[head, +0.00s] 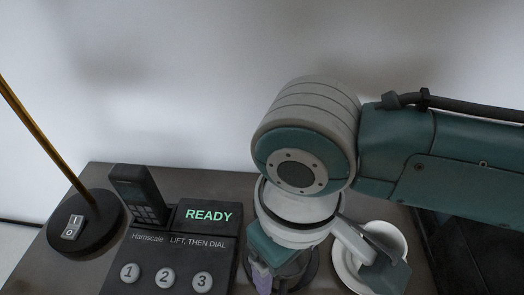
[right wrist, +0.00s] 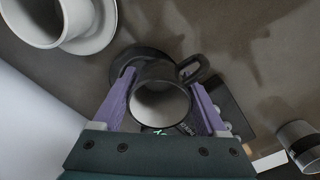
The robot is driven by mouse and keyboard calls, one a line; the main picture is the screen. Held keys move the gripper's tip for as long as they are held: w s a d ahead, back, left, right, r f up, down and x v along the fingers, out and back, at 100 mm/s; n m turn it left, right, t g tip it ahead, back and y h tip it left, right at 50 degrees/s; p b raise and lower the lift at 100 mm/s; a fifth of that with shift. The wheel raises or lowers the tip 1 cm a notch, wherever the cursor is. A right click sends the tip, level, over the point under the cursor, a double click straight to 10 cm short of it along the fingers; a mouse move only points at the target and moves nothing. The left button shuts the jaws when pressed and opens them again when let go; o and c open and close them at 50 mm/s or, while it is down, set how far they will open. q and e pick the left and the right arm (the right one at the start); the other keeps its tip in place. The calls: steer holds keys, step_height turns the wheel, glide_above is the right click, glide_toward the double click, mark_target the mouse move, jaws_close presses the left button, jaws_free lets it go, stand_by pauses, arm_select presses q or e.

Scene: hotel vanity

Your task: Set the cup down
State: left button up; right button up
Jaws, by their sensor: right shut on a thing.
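A dark cup (right wrist: 148,72) with a pale inside and a dark handle shows in the right wrist view. My right gripper (right wrist: 163,98) has its purple fingers on either side of the cup and is shut on it. A dark round saucer (right wrist: 122,62) shows partly behind the cup; I cannot tell whether they touch. In the head view my right gripper (head: 268,280) points down between the phone and a white saucer, and my arm hides most of the cup. My left gripper is not in view.
A phone unit (head: 170,250) reading "READY" stands left of my right gripper. A lamp (head: 86,222) stands farther left. A white saucer (head: 343,265) with a white cup (right wrist: 40,20) is on the right. A metallic cylinder (right wrist: 298,140) shows at the wrist view's right edge.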

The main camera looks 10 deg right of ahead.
mark_target(284, 272)
steer(key=shift+f, duration=0.45)
steer(key=shift+f, duration=0.1)
steer(key=o, duration=1.4)
step_height(284, 272, up, 13)
steer(key=p, duration=0.4)
steer(key=shift+a, duration=0.15)
